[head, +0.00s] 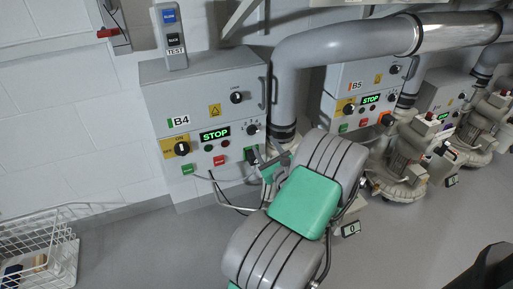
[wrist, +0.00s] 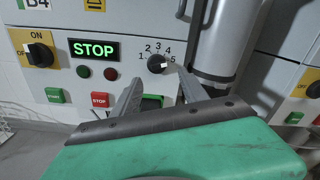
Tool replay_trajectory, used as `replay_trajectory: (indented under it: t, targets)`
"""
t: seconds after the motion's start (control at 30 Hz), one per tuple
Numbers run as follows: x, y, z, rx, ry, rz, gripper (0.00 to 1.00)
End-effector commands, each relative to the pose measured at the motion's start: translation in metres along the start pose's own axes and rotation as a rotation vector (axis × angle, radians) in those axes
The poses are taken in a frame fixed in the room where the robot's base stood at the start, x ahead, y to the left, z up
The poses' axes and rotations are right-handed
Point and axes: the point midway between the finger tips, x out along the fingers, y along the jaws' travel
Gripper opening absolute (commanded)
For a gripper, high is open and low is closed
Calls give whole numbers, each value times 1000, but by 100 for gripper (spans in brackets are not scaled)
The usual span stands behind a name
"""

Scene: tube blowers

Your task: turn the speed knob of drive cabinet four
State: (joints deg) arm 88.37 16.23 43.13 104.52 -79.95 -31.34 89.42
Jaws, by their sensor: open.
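Drive cabinet B4 (head: 150,95) is a grey wall box with a green lit STOP display (head: 214,135). Its speed knob (head: 252,129) is black and round, on the right of the front panel. In the wrist view the speed knob (wrist: 157,64) has a 1 to 5 scale around it, and its pale mark points right, near 5. My gripper (wrist: 159,78) is open and empty, with one finger to each side below the knob; contact does not show. In the head view my gripper (head: 268,159) is just below the knob, partly hidden by my arm.
A rotary ON/OFF switch (wrist: 39,54), a green START button (wrist: 54,95) and a red STOP button (wrist: 100,100) are left of my gripper. A grey vertical pipe (wrist: 217,45) stands close right. Cabinet B5 (head: 340,80) is further right. A white wire basket (head: 40,245) stands at left.

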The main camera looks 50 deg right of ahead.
Motion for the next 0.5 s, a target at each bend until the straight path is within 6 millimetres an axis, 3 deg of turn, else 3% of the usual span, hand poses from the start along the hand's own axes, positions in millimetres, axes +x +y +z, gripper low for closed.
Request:
replay_trajectory:
  t: [0.3, 0.5]
  targets:
    - [59, 3, 3, -8, -4, 9, 51]
    - [72, 2, 4, -6, -2, 6, 51]
